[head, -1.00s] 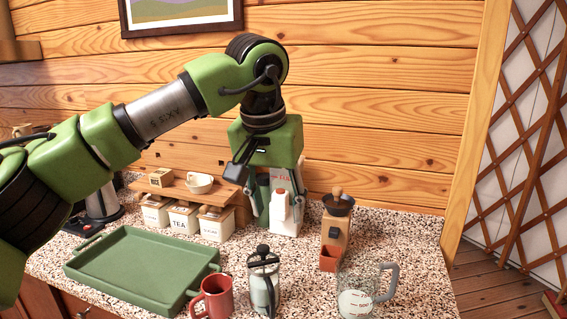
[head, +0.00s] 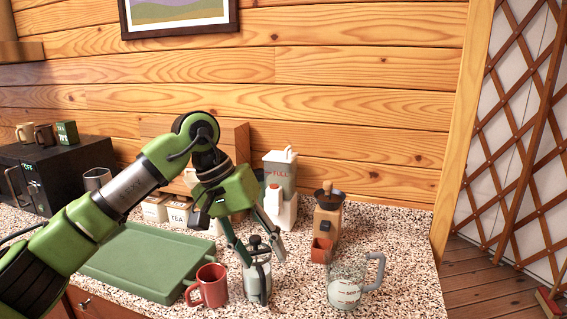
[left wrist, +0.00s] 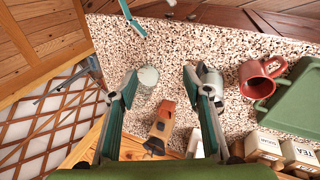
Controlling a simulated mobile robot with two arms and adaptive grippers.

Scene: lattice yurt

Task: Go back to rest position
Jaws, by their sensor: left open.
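My left gripper (head: 262,256) is open and empty. In the head view its fingers overlap the glass-and-black French press (head: 258,281) on the counter; I cannot tell whether they touch it. In the left wrist view the open fingers (left wrist: 160,78) are spread, with the French press (left wrist: 212,77) partly behind the right-hand finger. The measuring jug (left wrist: 148,76) shows between them. A teal finger (left wrist: 132,18) at the top edge of that view appears to belong to my right gripper; its opening is unclear. The right gripper is outside the head view.
A red mug (head: 210,286), green tray (head: 140,262), wooden grinder (head: 327,222) and glass jug (head: 345,292) stand close around the arm. A dispenser marked FULL (head: 281,172) stands behind. Canisters (head: 180,214) sit at the wall. Speckled counter is bare at right (head: 405,240).

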